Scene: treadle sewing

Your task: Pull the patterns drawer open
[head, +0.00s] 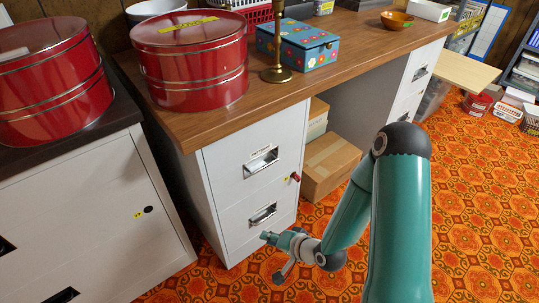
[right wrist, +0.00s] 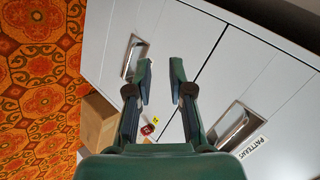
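The patterns drawer (head: 225,167) is the upper front of the white cabinet under the wooden desk. It looks closed. Its metal pull handle (head: 261,160) has a small label above it. In the right wrist view the handle (right wrist: 235,127) sits at lower right beside the label "PATTERNS" (right wrist: 254,147). My right gripper (head: 276,257) is low in front of the cabinet, near the lower drawer. Its fingers (right wrist: 160,74) are apart and empty, between the two handles in the wrist picture and off the patterns handle. My left gripper is not in view.
The lower drawer has its own handle (head: 263,215). A red knob-like piece (head: 295,177) sits at the cabinet's right edge. A cardboard box (head: 328,167) stands under the desk. A second white cabinet (head: 95,210) stands left. Patterned carpet (head: 480,190) lies open at right.

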